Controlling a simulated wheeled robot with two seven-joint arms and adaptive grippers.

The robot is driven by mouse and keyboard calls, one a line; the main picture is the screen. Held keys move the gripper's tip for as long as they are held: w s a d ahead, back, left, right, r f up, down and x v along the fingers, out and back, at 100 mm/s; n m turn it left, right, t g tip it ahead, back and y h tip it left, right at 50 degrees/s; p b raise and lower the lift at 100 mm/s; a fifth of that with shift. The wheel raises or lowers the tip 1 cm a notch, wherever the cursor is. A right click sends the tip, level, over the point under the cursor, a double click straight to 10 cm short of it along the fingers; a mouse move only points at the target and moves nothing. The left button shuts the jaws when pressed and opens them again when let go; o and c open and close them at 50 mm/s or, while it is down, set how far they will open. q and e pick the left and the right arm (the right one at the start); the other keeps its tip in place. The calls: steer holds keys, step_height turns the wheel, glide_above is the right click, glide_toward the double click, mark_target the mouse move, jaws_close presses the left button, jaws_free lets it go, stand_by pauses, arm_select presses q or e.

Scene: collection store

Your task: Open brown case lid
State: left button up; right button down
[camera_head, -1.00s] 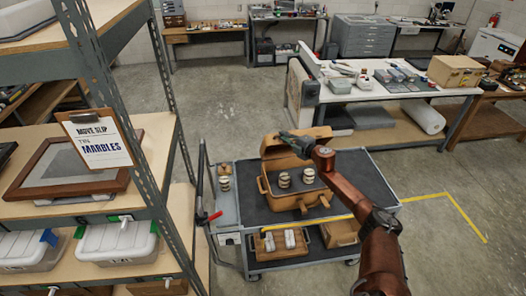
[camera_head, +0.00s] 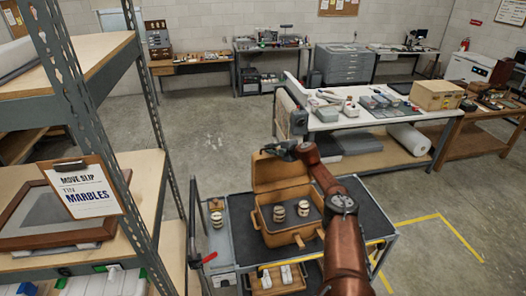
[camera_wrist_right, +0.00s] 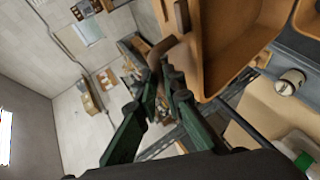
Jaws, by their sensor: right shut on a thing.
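The brown case (camera_head: 283,238) stands on the dark top of a cart, with several pale striped round items inside it. Its lid (camera_head: 280,174) is raised at the back and stands roughly upright, its inner side facing me. My right gripper (camera_head: 282,150) is at the lid's top edge, the arm reaching over the case from the right. In the right wrist view, the dark green fingers (camera_wrist_right: 167,75) are closed on a brown curved part at the lid's edge, beside the large tan lid (camera_wrist_right: 228,45). My left gripper is out of view.
The grey cart (camera_head: 357,200) has free dark surface right of the case. A striped round item (camera_head: 216,219) stands at its left. A wooden box with white items (camera_head: 285,276) is on the lower shelf. A metal rack with a clipboard (camera_head: 88,186) stands close at left.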

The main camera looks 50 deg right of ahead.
steer(key=shift+w+d+r, duration=0.3)
steer(key=shift+d+r, duration=0.05)
steer(key=shift+w+a, duration=0.1)
steer(key=shift+w, duration=0.05)
steer(key=c, duration=2)
jaws_free()
steer(key=shift+a, duration=0.15)
steer(key=shift+c, duration=0.2)
steer(key=shift+s+f, duration=0.15)
steer(key=shift+s, duration=0.55)
steer(key=r+v, duration=0.1)
steer(key=v, duration=1)
steer(key=shift+w, duration=0.2)
